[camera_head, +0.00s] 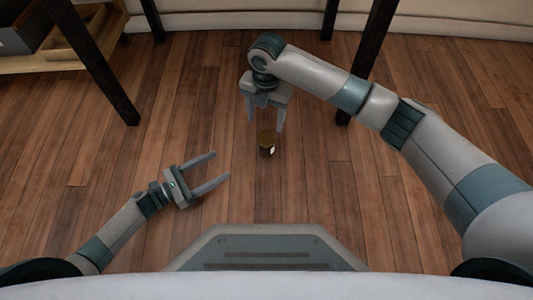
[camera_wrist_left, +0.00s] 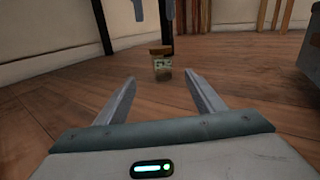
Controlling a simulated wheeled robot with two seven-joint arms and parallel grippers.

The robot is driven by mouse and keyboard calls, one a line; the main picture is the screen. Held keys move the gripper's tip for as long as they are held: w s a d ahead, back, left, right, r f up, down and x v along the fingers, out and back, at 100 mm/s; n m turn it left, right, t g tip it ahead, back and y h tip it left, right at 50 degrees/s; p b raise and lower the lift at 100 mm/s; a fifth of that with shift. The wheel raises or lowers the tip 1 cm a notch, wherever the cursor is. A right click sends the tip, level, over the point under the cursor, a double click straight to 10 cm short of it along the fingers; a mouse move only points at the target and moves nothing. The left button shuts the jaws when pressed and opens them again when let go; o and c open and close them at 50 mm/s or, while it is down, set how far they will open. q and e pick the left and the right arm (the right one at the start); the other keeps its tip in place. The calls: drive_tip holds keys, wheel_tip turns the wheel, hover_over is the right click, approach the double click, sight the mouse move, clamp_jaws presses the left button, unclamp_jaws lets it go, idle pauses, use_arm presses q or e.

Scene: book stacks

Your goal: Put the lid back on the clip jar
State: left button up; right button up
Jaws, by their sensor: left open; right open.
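A small clip jar (camera_head: 266,150) stands upright on the wooden floor near the middle of the head view. A brown lid (camera_head: 267,137) shows at its top; whether it is fully seated I cannot tell. The jar with a pale label (camera_wrist_left: 162,66) also shows in the left wrist view, beyond my left fingers, under the brown lid (camera_wrist_left: 161,49). My right gripper (camera_head: 264,126) is open, pointing down just above and behind the jar, apart or touching unclear. My left gripper (camera_head: 222,165) is open and empty, left of the jar, fingers pointing towards it.
Dark table legs (camera_head: 366,50) stand at the back, and another dark leg (camera_head: 95,65) at the left. A wooden shelf (camera_head: 75,60) with a dark box (camera_head: 22,30) is at the upper left. The wooden floor (camera_head: 180,100) around the jar is clear.

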sight(267, 137)
use_arm(q)
drive_tip(key=shift+f+m, duration=0.15)
drive_tip(key=shift+m, duration=0.15)
use_arm(e)
drive_tip(key=shift+d, duration=0.2)
use_arm(q)
drive_tip(key=shift+d, duration=0.15)
drive_tip(key=x, duration=1.7)
drive_tip(key=shift+s+d, duration=0.15)
clamp_jaws()
use_arm(e)
drive_tip(key=shift+m, duration=2.1)
drive_tip(key=shift+f, duration=0.1)
drive_tip(key=shift+f, duration=3.95)
